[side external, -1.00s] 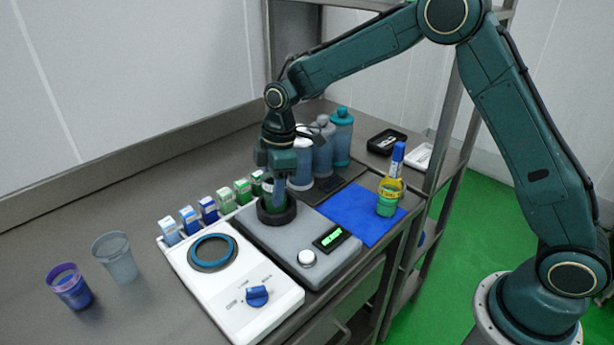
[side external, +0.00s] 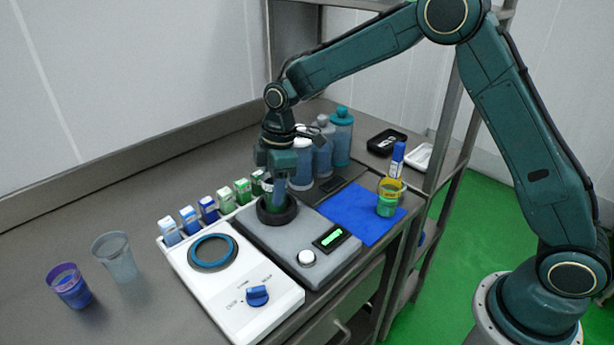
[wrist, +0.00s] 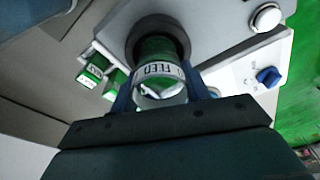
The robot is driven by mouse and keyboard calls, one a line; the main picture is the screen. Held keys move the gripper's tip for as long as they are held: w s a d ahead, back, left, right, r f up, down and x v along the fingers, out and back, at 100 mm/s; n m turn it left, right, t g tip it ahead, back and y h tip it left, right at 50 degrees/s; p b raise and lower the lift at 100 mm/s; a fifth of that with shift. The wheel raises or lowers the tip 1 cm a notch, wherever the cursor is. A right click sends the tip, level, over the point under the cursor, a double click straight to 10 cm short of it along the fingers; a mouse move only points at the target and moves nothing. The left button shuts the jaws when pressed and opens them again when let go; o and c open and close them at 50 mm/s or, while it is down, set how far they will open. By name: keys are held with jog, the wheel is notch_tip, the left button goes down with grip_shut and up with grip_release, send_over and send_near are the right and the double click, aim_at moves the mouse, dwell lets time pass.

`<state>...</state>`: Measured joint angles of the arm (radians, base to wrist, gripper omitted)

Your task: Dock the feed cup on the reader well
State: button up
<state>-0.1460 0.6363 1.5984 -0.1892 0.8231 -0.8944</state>
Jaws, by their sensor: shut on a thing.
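The feed cup (wrist: 160,84) is clear with green on it and a label reading FEED in the wrist view. My gripper (wrist: 162,94) is shut on it, one finger on each side. The reader well is a black ring (side external: 277,217) on the grey reader (side external: 290,247), and it also shows in the wrist view (wrist: 137,37). The cup's far end is inside the ring's opening. I cannot tell whether it rests on the bottom. In the side view my gripper (side external: 279,190) stands over the ring and hides most of the cup.
A white device (side external: 262,312) with a blue ring and knob adjoins the reader. Small cartons (side external: 208,209) line its back. Bottles (side external: 341,138) stand behind my gripper. A blue mat (side external: 350,212) holds a green-and-yellow container (side external: 388,196). A purple cup (side external: 70,287) and clear cup (side external: 116,258) stand left.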

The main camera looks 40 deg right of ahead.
jog(key=shift+f, duration=0.6)
dwell(0.3)
jog(key=o, duration=0.8)
jog(key=shift+r, duration=0.1)
jog(key=r, duration=0.3)
jog(key=d+r, duration=0.1)
jog(key=r, duration=0.6)
jog(key=shift+s+d+r, duration=0.25)
jog(key=shift+s+r, duration=0.05)
dwell(0.4)
jog(key=shift+r, duration=0.15)
dwell(0.4)
